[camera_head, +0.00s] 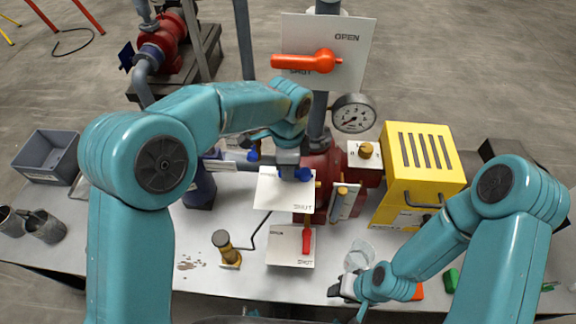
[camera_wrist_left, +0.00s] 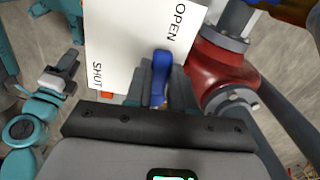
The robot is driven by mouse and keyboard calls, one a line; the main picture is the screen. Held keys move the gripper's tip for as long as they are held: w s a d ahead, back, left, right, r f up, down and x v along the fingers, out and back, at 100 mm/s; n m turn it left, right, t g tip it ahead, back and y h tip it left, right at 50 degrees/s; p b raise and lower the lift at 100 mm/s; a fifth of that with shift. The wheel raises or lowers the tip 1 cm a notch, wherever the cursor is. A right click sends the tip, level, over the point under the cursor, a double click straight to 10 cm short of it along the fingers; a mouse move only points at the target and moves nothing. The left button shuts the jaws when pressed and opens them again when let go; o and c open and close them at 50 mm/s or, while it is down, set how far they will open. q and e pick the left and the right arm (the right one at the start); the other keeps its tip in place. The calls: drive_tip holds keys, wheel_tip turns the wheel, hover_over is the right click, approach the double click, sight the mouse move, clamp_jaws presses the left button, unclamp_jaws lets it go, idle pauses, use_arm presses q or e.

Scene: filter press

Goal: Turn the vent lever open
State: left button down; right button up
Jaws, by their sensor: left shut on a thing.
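A blue lever (camera_head: 303,174) sits at a white plate (camera_head: 272,190) marked SHUT in the head view. In the left wrist view the blue lever (camera_wrist_left: 161,72) stands in front of the plate (camera_wrist_left: 125,45), which reads OPEN at upper right and SHUT at lower left. The lever is nearer the OPEN word there. My left gripper (camera_head: 288,160) is shut on the blue lever, and its fingers (camera_wrist_left: 163,92) hide the lever's lower part. My right gripper (camera_head: 345,290) is low, right of the plates, empty with its fingers apart.
An orange lever (camera_head: 307,61) on a higher plate points at SHUT. A red lever (camera_head: 307,240) sits on a lower plate. A gauge (camera_head: 353,114), a yellow box (camera_head: 418,160) and a clear cup (camera_head: 359,252) stand to the right.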

use_arm(q)
drive_tip(key=shift+w+m, duration=0.2)
drive_tip(key=shift+m, duration=0.3)
drive_tip(key=shift+d, duration=0.1)
drive_tip(key=c, duration=1)
unclamp_jaws()
drive_tip(key=shift+o, duration=0.2)
wheel_tip(320, 180, up, 16)
drive_tip(key=shift+r, duration=0.15)
drive_tip(key=shift+s, duration=0.1)
